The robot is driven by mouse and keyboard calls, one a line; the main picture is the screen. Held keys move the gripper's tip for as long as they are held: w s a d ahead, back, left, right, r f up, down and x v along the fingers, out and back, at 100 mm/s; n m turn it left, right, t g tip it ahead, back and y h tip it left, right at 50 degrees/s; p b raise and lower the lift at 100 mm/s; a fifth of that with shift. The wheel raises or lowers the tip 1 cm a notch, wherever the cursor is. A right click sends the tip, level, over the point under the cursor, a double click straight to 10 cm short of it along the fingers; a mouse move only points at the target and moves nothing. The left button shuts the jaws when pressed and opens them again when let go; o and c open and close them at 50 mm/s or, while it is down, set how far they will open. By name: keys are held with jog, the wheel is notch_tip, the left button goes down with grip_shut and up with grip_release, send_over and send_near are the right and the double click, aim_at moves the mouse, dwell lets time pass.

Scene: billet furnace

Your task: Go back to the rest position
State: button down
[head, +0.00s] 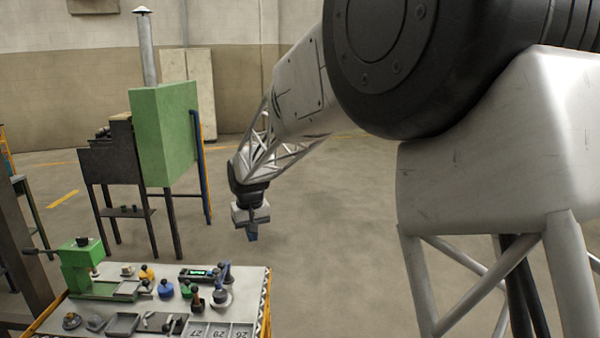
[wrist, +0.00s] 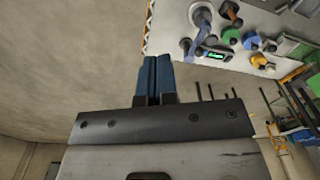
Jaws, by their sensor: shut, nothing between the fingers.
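My gripper (head: 252,234) hangs at the end of my arm in the head view, pointing down over open floor. It is to the right of the workbench (head: 262,300) and above its top, touching nothing. In the wrist view its two blue fingers (wrist: 153,75) are pressed together, with nothing between them.
The workbench carries a green machine (head: 78,268), a device with a lit display (head: 197,274), blue knobs and numbered trays. A green furnace (head: 163,133) with a chimney (head: 146,48) stands behind on legs, beside a blue post (head: 203,170). Floor (head: 330,230) right of the bench is clear.

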jog(key=s+d+r+m+t, duration=0.1)
jog(key=s+d+r, duration=0.3)
jog(key=s+d, duration=0.55)
jog(key=s+d+r+m, duration=0.1)
jog(key=s+d+r, duration=0.4)
jog(key=s+d, duration=0.4)
jog(key=s+d+f+m, duration=0.1)
jog(key=s+d, duration=0.3)
jog(key=s, duration=0.3)
jog(key=s+d+f+m, duration=0.1)
jog(key=s+d, duration=0.4)
jog(key=s, duration=0.3)
jog(key=s+d+f+m+t, duration=0.1)
jog(key=s+d, duration=0.3)
jog(key=s, duration=0.4)
jog(key=shift+s+d+f, duration=0.15)
jog(key=shift+d+f, duration=0.05)
jog(key=shift+f, duration=0.1)
